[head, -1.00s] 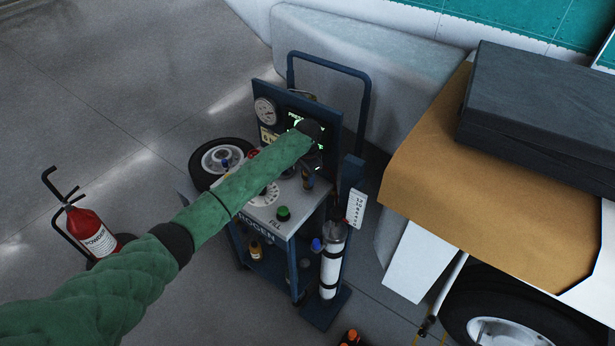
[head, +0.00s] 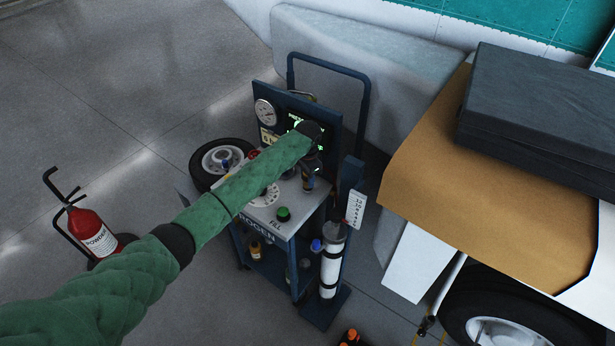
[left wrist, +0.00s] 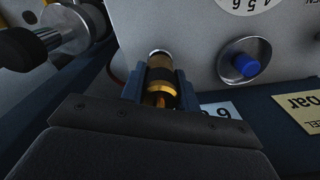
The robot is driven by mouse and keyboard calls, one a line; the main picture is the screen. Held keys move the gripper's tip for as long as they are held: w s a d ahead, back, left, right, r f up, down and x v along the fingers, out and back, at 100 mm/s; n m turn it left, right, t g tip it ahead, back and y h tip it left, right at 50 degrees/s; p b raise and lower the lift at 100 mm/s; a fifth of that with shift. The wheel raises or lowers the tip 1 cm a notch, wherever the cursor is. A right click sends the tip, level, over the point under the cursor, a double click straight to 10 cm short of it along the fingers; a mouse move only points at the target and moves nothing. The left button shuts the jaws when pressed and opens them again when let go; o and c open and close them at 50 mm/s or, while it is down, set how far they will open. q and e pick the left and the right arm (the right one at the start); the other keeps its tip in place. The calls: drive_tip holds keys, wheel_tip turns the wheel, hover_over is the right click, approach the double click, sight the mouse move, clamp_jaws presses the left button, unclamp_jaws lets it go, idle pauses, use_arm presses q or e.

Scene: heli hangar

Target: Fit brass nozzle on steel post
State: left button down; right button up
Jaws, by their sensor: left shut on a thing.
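The brass nozzle (left wrist: 159,88), brass with a dark band, sits between the two blue fingers of my left gripper (left wrist: 160,75) in the left wrist view. The fingers are shut on it. A pale metal rim shows at its far end; I cannot tell whether this is the steel post or part of the nozzle. In the head view my left gripper (head: 310,173) is over the right side of the trolley top (head: 290,220), small and partly hidden by my arm. Whether the nozzle touches a post cannot be seen. My right gripper is not in view.
The blue trolley has an upright panel with a gauge (head: 266,112) and screen, a green knob (head: 283,213) and a white cylinder (head: 331,262). A blue button (left wrist: 245,63) and a black-knobbed valve (left wrist: 22,48) flank the nozzle. A red extinguisher (head: 92,232) stands left.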

use_arm(q)
drive_tip(key=shift+p, duration=0.4)
idle(0.5)
drive_tip(key=shift+f, duration=0.55)
idle(0.5)
drive_tip(key=c, duration=1.3)
unclamp_jaws()
